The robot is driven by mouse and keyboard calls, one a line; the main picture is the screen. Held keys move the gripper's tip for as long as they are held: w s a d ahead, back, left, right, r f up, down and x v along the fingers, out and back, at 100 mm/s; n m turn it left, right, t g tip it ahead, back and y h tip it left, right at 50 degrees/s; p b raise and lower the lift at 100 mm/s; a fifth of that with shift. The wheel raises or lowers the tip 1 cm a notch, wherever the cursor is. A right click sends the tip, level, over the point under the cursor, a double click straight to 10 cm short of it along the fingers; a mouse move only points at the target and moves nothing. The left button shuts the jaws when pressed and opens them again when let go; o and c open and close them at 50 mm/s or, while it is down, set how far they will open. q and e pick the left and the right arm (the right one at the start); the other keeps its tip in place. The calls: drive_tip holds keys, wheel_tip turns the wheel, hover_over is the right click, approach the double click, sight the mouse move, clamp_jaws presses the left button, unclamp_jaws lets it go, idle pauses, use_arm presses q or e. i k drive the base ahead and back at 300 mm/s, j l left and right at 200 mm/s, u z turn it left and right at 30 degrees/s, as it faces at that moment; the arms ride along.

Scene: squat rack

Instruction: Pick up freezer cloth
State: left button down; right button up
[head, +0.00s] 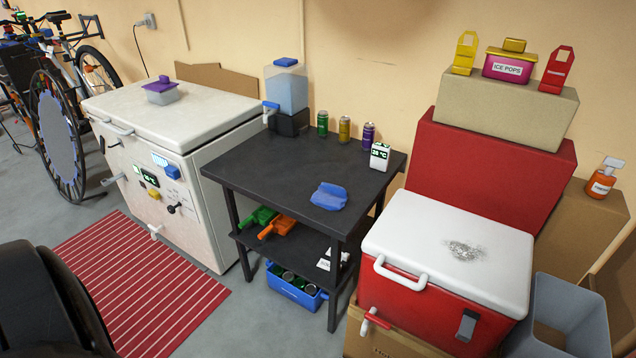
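A blue folded cloth (329,196) lies crumpled on the front right part of the black table top (270,175). It is the only cloth I can make out, and nothing covers it. The white chest freezer (170,120) stands to the left of the table with its lid shut. Neither of my grippers shows in the head view.
A red cooler (445,270) with a white lid stands close on the right. A striped red rug (130,285) lies on the floor before the freezer.

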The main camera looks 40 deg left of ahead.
sight(329, 196)
drive_tip(key=u, duration=1.1)
